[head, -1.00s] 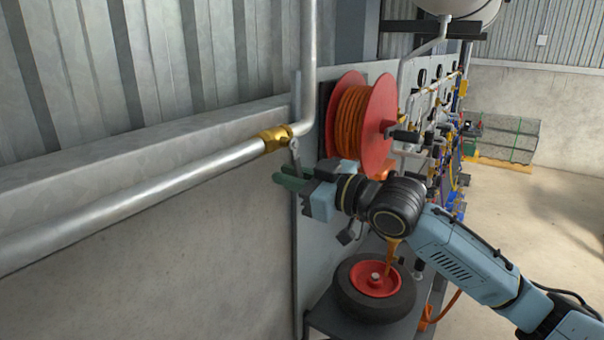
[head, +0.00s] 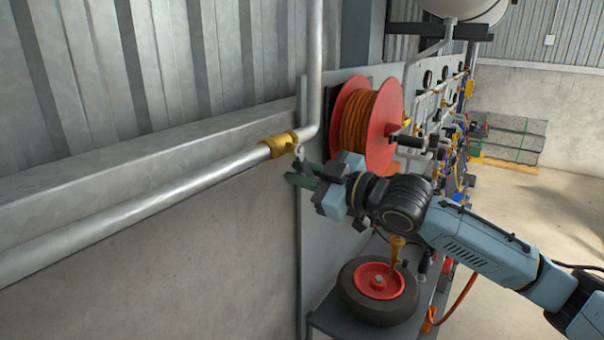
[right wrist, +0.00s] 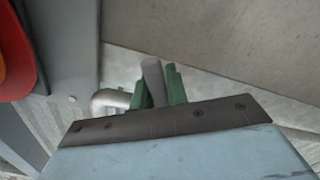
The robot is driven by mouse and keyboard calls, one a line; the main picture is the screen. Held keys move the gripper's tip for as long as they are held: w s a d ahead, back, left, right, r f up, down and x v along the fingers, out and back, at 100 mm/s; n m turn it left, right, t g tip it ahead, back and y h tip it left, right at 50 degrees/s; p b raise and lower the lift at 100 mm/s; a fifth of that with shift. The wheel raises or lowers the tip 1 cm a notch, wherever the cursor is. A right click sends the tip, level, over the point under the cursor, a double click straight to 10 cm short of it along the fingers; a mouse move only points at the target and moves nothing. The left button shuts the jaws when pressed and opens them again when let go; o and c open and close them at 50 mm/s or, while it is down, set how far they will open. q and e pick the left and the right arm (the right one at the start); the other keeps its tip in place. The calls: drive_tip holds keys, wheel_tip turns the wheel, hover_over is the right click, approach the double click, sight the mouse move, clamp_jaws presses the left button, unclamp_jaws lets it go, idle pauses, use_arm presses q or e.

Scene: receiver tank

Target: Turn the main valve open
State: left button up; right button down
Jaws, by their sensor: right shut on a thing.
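The main valve is a brass body (head: 279,144) on the thick silver pipe, just left of where the pipe bends upward. A grey lever (head: 299,154) hangs from its right end. My right gripper (head: 304,178) is at the lower end of this lever, its green fingers pointing left below the valve. In the right wrist view the green fingers (right wrist: 159,86) are closed around the grey lever (right wrist: 153,80), which stands between them. The lever's lower end is partly hidden by the fingers. My left gripper is not in view.
A red hose reel (head: 366,125) with orange hose is mounted on the panel just behind my right gripper. A wheel with a red hub (head: 378,292) lies on a grey shelf below my forearm. The concrete wall (head: 200,270) left of the gripper is clear.

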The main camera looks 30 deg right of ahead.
drive_tip(key=c, duration=1.4)
unclamp_jaws()
drive_tip(key=shift+b+v, duration=1)
drive_tip(key=shift+v, duration=5.7)
